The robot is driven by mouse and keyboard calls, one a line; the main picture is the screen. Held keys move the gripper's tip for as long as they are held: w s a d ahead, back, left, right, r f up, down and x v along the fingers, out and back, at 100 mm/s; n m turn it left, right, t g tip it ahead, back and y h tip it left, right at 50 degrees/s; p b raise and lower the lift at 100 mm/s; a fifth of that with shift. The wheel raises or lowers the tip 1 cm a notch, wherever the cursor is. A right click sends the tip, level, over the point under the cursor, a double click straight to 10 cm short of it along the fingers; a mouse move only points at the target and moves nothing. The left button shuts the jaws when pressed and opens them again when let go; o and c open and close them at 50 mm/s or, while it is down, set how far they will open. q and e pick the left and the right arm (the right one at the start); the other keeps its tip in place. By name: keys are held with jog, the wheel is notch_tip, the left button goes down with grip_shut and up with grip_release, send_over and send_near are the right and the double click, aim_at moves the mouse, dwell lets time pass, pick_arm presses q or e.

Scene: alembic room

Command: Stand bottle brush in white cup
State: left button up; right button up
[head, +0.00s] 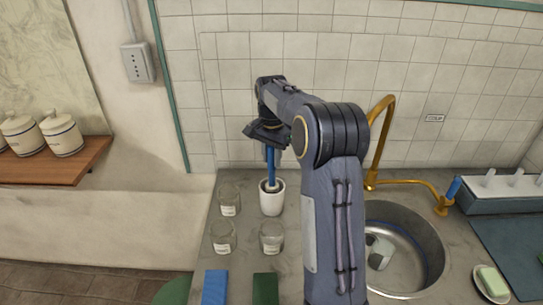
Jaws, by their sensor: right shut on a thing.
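The white cup (272,202) stands upright on the grey counter, left of the sink. The bottle brush (270,166) has a blue handle and is upright, with its lower end inside the cup's mouth. Its bristles are hidden in the cup, and I cannot tell whether it touches the bottom. My right gripper (268,139) is above the cup, shut on the top of the blue handle. My left gripper is not in view.
Glass jars (222,237) stand left of and in front of the cup. The round metal sink (405,248) with a brass tap (379,140) lies to the right. A blue block (214,287) and a green block (265,289) lie at the front. The tiled wall is close behind.

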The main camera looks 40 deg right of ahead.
jog(key=o, duration=1.1)
jog(key=shift+c, duration=0.2)
notch_tip(320, 180, up, 8)
jog(key=shift+f, duration=0.1)
jog(key=shift+s, duration=0.1)
dwell(0.4)
